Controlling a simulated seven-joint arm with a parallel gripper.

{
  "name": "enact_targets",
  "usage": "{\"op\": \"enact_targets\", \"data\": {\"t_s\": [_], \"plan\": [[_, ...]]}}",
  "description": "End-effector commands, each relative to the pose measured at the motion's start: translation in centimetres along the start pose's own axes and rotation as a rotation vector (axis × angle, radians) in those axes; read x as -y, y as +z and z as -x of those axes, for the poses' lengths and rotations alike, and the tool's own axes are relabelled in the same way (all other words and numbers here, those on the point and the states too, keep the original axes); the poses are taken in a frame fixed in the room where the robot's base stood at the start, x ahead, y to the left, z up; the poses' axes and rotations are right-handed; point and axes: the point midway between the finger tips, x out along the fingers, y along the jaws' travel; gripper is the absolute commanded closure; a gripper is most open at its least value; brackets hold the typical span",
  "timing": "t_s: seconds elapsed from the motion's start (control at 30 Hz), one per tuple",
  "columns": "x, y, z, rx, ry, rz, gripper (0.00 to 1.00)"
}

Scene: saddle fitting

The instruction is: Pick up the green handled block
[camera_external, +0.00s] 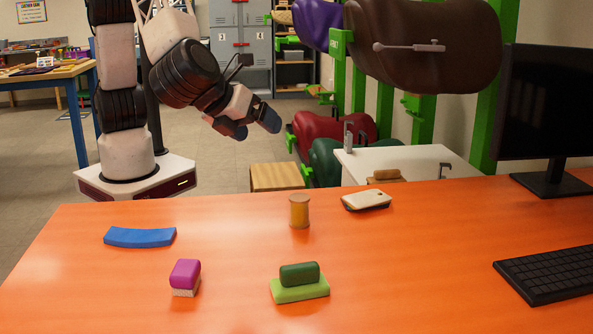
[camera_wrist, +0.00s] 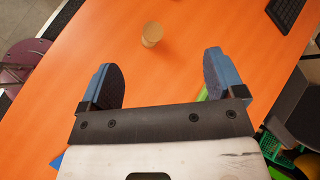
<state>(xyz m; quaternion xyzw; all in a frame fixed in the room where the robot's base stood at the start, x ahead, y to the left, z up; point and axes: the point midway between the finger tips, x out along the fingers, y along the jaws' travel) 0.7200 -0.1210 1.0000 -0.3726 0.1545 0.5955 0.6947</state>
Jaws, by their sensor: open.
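The green handled block (camera_external: 300,291), a light green base with a dark green rounded grip on top, lies on the orange table near its front middle in the external view. My gripper (camera_external: 254,124) is high beyond the table's far edge, well apart from the block. In the wrist view its two blue-tipped fingers (camera_wrist: 165,78) are spread wide with nothing between them. A green sliver shows beside the right finger there; I cannot tell what it is.
On the orange table (camera_external: 400,290) are a thread spool (camera_external: 299,211), a blue curved piece (camera_external: 140,237), a magenta brush (camera_external: 185,277), a cream-topped flat item (camera_external: 366,200) and a keyboard (camera_external: 550,273). A monitor (camera_external: 548,115) stands at right. The spool also shows in the wrist view (camera_wrist: 152,35).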

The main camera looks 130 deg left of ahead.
Motion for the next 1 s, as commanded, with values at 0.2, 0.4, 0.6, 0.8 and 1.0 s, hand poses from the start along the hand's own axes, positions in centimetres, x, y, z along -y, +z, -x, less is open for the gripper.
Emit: {"op": "enact_targets", "data": {"t_s": [0.2, 0.4, 0.6, 0.8, 1.0], "plan": [[2.4, -6.2, -1.0, 0.059, -0.085, -0.160, 0.12], [4.0, -12.1, -1.9, 0.113, -0.166, -0.304, 0.12], [5.1, -18.3, -2.6, 0.168, -0.251, -0.446, 0.12], [5.5, -23.8, -3.3, 0.217, -0.325, -0.566, 0.12], [5.6, -26.7, -3.6, 0.244, -0.367, -0.630, 0.12]]}}
